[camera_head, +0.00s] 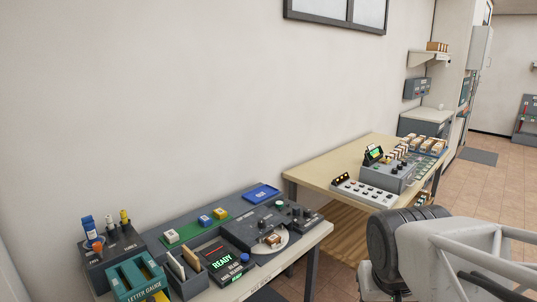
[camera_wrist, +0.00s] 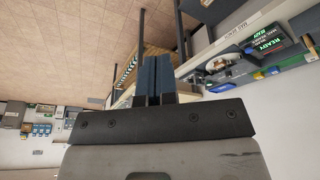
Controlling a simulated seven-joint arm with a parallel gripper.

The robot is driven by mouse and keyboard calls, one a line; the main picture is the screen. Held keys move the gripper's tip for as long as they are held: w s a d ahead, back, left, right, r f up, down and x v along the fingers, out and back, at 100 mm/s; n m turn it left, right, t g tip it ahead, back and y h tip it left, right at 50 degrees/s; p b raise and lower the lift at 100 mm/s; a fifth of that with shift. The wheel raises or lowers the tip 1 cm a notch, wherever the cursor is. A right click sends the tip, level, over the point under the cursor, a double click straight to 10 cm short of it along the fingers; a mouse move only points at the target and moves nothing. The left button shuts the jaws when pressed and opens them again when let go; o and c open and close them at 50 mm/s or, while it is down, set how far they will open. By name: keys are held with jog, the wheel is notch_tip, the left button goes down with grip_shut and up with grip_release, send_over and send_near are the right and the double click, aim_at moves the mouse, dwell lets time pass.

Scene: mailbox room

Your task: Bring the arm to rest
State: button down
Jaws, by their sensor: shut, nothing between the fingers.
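My gripper (camera_wrist: 156,80) shows in the wrist view, its two dark fingers side by side and shut with nothing between them. It is in the air, and the room appears upside down around it, with floor at the top and wall at the bottom. The near desk with its lit READY unit (camera_wrist: 270,46) lies to the right of the fingers in that view. I cannot make out my gripper in the head view. Grey and black parts fill the lower right corner there, and I cannot tell for sure what they are.
In the head view, the near desk (camera_head: 285,251) carries a READY unit (camera_head: 222,262), a green letter gauge (camera_head: 138,280), a console with a round dial and a blue tray (camera_head: 262,193). A wooden table (camera_head: 318,175) behind holds a keypad unit (camera_head: 363,193). Tiled floor (camera_head: 490,185) is open at right.

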jog(key=s, duration=0.1)
jog(key=s+a, duration=0.1)
jog(key=s, duration=0.1)
jog(key=shift+s+n+g+y, duration=0.1)
jog(key=shift+n+g+y, duration=0.3)
jog(key=c, duration=1.8)
grip_release()
jog(key=shift+c, duration=0.2)
